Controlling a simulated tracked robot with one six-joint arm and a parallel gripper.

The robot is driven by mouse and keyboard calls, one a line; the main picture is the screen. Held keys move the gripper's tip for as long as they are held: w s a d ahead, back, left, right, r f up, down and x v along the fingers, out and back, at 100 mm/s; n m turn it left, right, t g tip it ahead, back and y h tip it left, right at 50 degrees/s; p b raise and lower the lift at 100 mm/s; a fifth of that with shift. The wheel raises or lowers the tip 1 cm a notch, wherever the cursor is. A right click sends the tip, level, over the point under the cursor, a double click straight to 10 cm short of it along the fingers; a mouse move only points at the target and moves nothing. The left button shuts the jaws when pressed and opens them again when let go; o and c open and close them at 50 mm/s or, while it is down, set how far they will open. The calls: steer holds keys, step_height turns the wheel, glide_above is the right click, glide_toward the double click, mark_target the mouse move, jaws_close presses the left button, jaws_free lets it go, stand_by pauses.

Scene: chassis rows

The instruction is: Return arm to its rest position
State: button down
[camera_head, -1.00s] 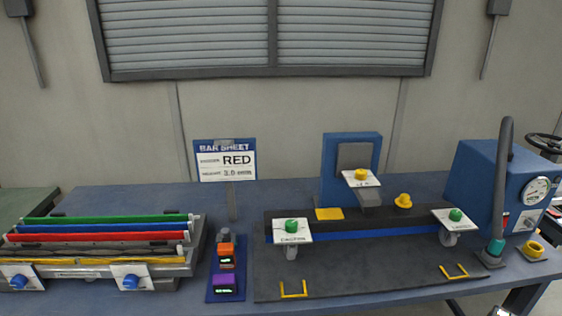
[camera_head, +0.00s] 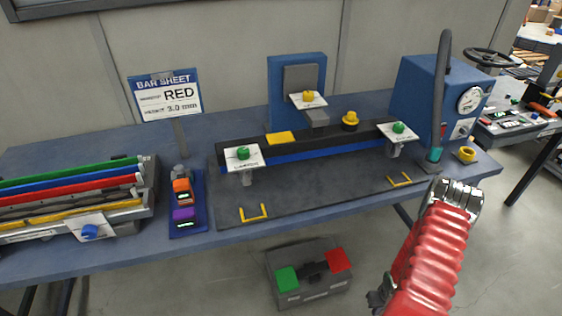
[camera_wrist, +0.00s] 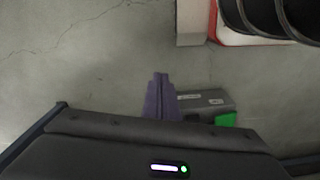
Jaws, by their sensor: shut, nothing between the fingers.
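My arm, in a red ribbed sleeve with a metal joint at its top, stands at the lower right of the head view, in front of the bench. My gripper (camera_wrist: 160,78) shows in the wrist view as narrow purple-grey fingers, shut together and empty. They point over the cracked concrete floor, in front of a grey box (camera_wrist: 210,99) with a green patch (camera_wrist: 226,119). In the head view the gripper itself cannot be made out clearly.
The blue bench (camera_head: 240,122) carries a clamp fixture (camera_head: 320,143), colored bars (camera_head: 75,193), a BAR SHEET sign (camera_head: 165,95) and a blue machine with a gauge (camera_head: 420,90). A grey box with green and red patches (camera_head: 308,288) stands on the floor before it.

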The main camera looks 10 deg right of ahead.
steer(key=w+a+r+g, duration=0.1)
steer(key=w+a+r, duration=0.15)
steer(key=r, duration=0.95)
steer(key=w+a+r+m+h, duration=0.1)
steer(key=a+r, duration=0.2)
steer(key=r, duration=0.8)
steer(key=w+a+r+g, duration=0.1)
steer(key=a+r, duration=0.1)
steer(key=r, duration=1)
steer(key=s+a+r+n+t, duration=0.1)
steer(key=s+a+r+t, duration=0.1)
steer(key=a+r, duration=1)
steer(key=s+a+r+n+t, duration=0.2)
steer(key=a+r+t, duration=0.3)
steer(key=a+r, duration=0.6)
step_height(320, 180, up, 8)
steer(key=shift+s+a+f+y, duration=0.2)
steer(key=shift+s+a+y, duration=0.2)
steer(key=shift+s, duration=0.35)
steer(key=shift+a+n, duration=0.1)
steer(key=shift+n, duration=0.2)
